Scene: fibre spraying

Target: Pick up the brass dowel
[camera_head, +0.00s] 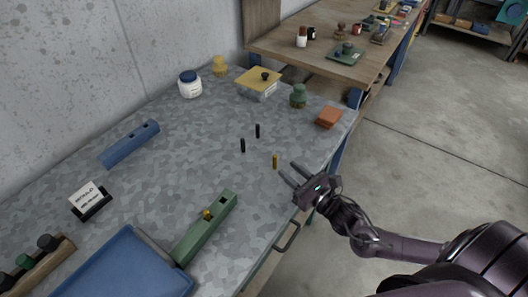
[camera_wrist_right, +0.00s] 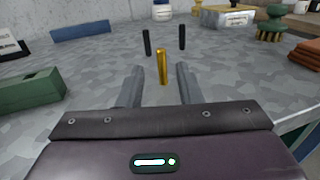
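The brass dowel (camera_head: 275,161) stands upright on the grey mottled worktop, near its right edge in the head view. In the right wrist view the brass dowel (camera_wrist_right: 162,66) stands just beyond my fingertips, centred between them. My right gripper (camera_head: 287,173) is open and empty, its two fingers pointing towards the dowel. It also shows in the right wrist view (camera_wrist_right: 158,75) with a wide gap between the fingers. Two black dowels stand upright behind the brass one, a nearer one (camera_head: 242,145) and a farther one (camera_head: 257,130). My left gripper is not in view.
A green block (camera_head: 205,232) with a brass-coloured piece in it lies at the front.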

